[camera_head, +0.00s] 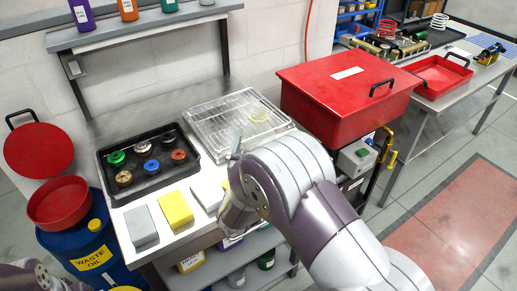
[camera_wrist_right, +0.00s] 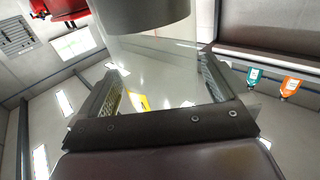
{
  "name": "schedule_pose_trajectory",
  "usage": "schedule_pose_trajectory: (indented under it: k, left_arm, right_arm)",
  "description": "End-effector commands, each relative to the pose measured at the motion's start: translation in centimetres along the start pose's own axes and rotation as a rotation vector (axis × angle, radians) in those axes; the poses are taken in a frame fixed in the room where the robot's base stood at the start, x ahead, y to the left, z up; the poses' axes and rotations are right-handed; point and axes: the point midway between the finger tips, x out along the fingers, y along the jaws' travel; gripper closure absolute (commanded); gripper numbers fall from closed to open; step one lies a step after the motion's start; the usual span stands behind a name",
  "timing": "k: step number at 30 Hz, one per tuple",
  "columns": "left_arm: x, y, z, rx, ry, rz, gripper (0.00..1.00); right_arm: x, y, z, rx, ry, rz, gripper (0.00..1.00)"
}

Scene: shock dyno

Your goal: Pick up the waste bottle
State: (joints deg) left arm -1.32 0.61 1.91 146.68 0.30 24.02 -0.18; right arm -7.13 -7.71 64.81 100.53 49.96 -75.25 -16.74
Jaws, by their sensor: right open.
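I cannot tell which thing is the waste bottle. A blue drum (camera_head: 72,246) with a yellow "WASTE OIL" label stands at the lower left. Small bottles stand on the upper shelf: purple (camera_head: 83,14), orange (camera_head: 128,9) and green (camera_head: 169,5). More bottles, one with a yellow body (camera_head: 190,262) and one green (camera_head: 266,260), sit on the shelf under the bench, partly hidden. My left gripper is out of view.
The bench holds a black tray (camera_head: 112,158) of coloured caps, grey (camera_head: 140,225) and yellow (camera_head: 175,208) blocks, and a wire-rack tray (camera_head: 205,128). A red lidded tank (camera_head: 335,120) stands right of it. Open floor lies right.

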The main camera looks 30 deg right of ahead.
Motion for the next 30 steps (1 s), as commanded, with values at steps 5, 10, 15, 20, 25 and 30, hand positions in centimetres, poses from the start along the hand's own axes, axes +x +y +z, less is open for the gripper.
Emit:
schedule_pose_trajectory:
  k: [5, 10, 15, 20, 25, 30]
  left_arm:
    - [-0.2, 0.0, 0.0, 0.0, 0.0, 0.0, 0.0]
    - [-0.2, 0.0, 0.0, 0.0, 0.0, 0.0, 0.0]
    - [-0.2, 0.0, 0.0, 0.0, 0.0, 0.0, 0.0]
    - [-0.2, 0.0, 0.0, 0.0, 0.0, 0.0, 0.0]
    - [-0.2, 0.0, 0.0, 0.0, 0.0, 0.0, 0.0]
    - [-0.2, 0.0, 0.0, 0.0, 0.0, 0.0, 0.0]
  right_arm:
    - [2.6, 0.1, 0.0, -0.001, -0.002, 0.001, 0.0]
    - [2.8, 0.1, 0.0, 0.0, -0.001, -0.001, 0.0]
    - [2.8, 0.1, 0.0, 0.0, -0.001, -0.001, 0.36]
    - [2.8, 0.1, -0.1, 0.001, 0.0, -0.001, 0.54]
    - [2.8, 0.1, -0.1, 0.001, 0.0, -0.001, 0.54]
    - [2.8, 0.1, -0.7, 0.002, 0.0, -0.001, 0.54]
